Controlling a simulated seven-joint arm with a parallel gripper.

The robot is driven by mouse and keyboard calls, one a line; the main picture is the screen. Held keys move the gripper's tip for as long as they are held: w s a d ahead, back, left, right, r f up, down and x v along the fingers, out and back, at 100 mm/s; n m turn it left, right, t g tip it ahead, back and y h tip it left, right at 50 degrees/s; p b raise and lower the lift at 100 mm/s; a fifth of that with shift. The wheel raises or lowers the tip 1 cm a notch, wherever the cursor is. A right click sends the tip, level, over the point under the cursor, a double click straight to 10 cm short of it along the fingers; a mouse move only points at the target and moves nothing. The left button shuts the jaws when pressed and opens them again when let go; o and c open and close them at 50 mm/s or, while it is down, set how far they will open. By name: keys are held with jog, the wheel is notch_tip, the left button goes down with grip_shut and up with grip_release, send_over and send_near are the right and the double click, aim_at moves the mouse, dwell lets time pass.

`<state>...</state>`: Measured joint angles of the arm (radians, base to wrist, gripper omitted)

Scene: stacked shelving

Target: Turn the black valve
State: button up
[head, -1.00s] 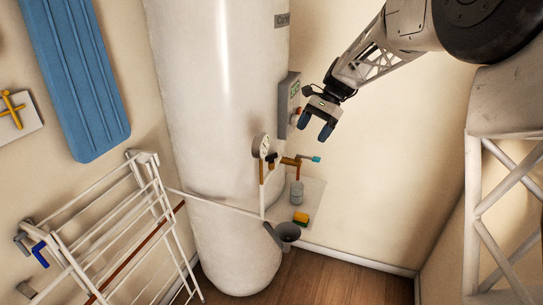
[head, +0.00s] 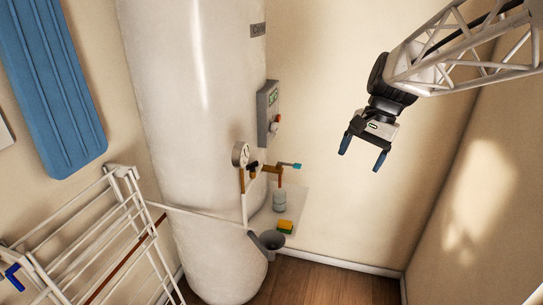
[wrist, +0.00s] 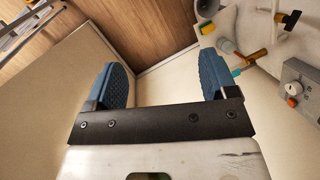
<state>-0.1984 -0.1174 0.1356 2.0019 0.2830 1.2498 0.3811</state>
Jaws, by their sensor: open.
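The black valve (head: 253,168) is a small dark handle on the brass pipe fitting at the right side of the white tank, beside the round gauge. In the wrist view a dark handle that looks like the same valve (wrist: 288,20) shows at the upper right. My gripper (head: 362,152) is open and empty, with blue finger pads. It hangs in the air to the right of the valve, well apart from it. In the wrist view nothing lies between the fingers (wrist: 166,78).
A teal-tipped handle (head: 291,165) sticks out right of the valve. A grey control box (head: 268,113) is above it. A shelf with a yellow-green sponge (head: 285,227) and a grey funnel (head: 267,241) is below. A white rack (head: 100,235) stands left. Room between gripper and tank is clear.

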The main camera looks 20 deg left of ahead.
jog(key=s+d+f+n+t, duration=0.15)
jog(key=s+d, duration=0.35)
jog(key=s, duration=0.5)
jog(key=s+d+f+t, duration=0.25)
jog(key=s+d, duration=0.25)
jog(key=s, duration=0.4)
jog(key=w+a+f+m+y, duration=0.2)
jog(key=w+a+m+y, duration=0.3)
jog(key=w+a, duration=0.5)
jog(key=w+a+f+m+y, duration=0.2)
jog(key=w+a+m+y, duration=0.4)
jog(key=a, duration=0.8)
jog(key=m+t+y, duration=0.2)
jog(key=m+t, duration=0.5)
jog(key=m, duration=0.4)
send_near(253, 164)
jog(key=x, duration=0.3)
jog(key=shift+s+d, duration=0.1)
jog(key=shift+x, duration=3.9)
